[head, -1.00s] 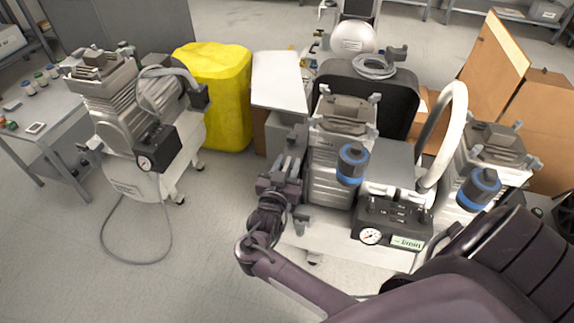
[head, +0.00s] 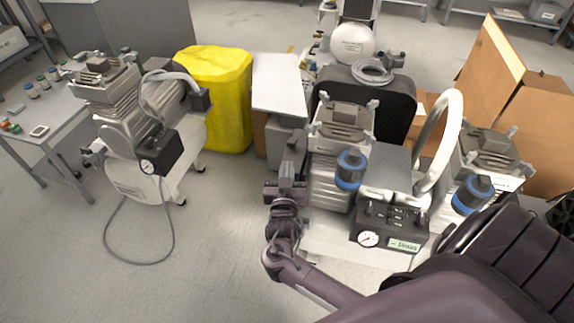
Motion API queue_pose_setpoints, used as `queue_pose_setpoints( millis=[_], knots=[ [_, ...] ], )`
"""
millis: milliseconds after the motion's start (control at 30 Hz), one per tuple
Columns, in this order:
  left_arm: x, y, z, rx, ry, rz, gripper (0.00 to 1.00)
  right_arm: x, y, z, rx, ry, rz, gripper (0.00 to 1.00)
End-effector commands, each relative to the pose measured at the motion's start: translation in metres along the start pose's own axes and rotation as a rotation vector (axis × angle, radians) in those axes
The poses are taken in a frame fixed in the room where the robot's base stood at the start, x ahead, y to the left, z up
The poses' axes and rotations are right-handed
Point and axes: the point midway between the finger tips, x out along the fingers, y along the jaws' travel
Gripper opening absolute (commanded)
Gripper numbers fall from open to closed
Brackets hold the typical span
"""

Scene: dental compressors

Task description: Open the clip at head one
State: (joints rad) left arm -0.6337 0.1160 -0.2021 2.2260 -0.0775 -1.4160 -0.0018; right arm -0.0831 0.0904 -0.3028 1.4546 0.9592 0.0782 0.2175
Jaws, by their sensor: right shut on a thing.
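Head one (head: 345,118) is the grey finned top of the left of the two pump units on the near compressor, with small grey clips at its corners. One clip (head: 373,104) shows at its far right corner. My right gripper (head: 298,146) is at the left side of this head, shut on a clip at its near left edge. The fingers hide most of that clip, so I cannot tell how far it is turned. My left gripper is not in view.
A second pump head (head: 492,150) stands to the right, with a thick white hose (head: 447,140) arching between. Blue-banded filters (head: 351,168) and a control box with gauge (head: 390,228) sit in front. Another compressor (head: 130,125) and a yellow bin (head: 222,98) stand left; floor between is clear.

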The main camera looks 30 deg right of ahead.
Motion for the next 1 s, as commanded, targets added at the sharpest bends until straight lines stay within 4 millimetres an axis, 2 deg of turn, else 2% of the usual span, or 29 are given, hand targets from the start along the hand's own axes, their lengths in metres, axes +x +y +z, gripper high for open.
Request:
queue_pose_setpoints(
  millis=[33, 133, 200, 400, 600, 800, 1000],
  knots=[
    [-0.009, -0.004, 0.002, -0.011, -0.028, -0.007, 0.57, -0.001, 0.002, -0.004, -0.006, -0.002, -0.037, 0.00],
    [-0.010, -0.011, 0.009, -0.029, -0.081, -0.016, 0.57, -0.001, 0.002, -0.004, -0.006, -0.001, -0.117, 0.00],
    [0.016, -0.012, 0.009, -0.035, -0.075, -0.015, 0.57, 0.000, 0.002, -0.003, -0.006, -0.002, -0.175, 0.00],
    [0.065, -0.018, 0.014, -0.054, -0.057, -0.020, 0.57, 0.000, 0.002, -0.003, -0.006, -0.002, -0.352, 0.00],
    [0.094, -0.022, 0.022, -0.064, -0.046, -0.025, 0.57, 0.001, 0.002, -0.001, -0.006, -0.002, -0.530, 0.00],
    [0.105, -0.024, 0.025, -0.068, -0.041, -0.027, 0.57, 0.001, 0.001, 0.000, -0.004, -0.001, -0.676, 0.00],
    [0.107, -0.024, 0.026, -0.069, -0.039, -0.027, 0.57, 0.001, 0.001, 0.000, -0.002, 0.000, -0.775, 0.00]
  ],
)
